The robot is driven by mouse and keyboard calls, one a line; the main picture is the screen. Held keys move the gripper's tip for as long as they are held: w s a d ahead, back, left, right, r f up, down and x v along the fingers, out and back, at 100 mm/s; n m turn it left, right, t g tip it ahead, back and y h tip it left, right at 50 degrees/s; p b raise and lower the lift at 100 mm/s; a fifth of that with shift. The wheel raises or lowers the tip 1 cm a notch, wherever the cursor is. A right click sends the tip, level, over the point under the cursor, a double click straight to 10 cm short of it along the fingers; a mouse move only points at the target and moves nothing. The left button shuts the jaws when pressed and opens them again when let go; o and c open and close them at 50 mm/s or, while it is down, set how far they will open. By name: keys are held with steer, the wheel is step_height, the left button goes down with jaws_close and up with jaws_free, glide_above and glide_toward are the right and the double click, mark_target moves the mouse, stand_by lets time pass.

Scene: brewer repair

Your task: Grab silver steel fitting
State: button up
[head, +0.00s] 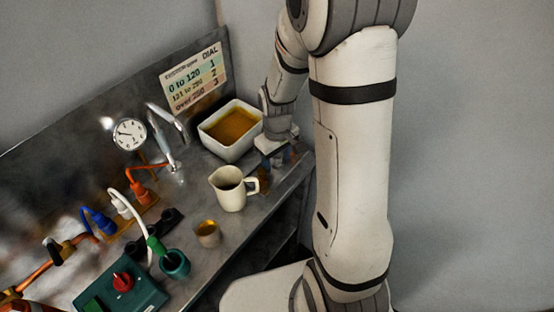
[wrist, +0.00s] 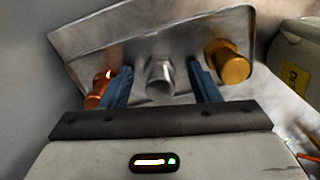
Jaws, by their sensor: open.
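In the wrist view, the silver steel fitting (wrist: 160,82) stands on a grey metal plate (wrist: 130,30), between a copper fitting (wrist: 96,92) on the left and a brass fitting (wrist: 230,66) on the right. My gripper (wrist: 160,72) is open, with one blue finger on each side of the silver fitting. A gap shows between each finger and the silver fitting. The left finger is close beside the copper fitting; I cannot tell if they touch. In the head view my gripper (head: 277,145) is at the bench's right end; the silver fitting cannot be made out there.
A white basin (head: 225,148) of amber liquid and a cream jug (head: 230,190) stand close left of my gripper in the head view. A small cup (head: 208,234), a teal box (head: 120,290) and a gauge (head: 130,134) are farther left. Open floor lies right.

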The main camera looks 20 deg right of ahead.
steer(key=c, duration=1.1)
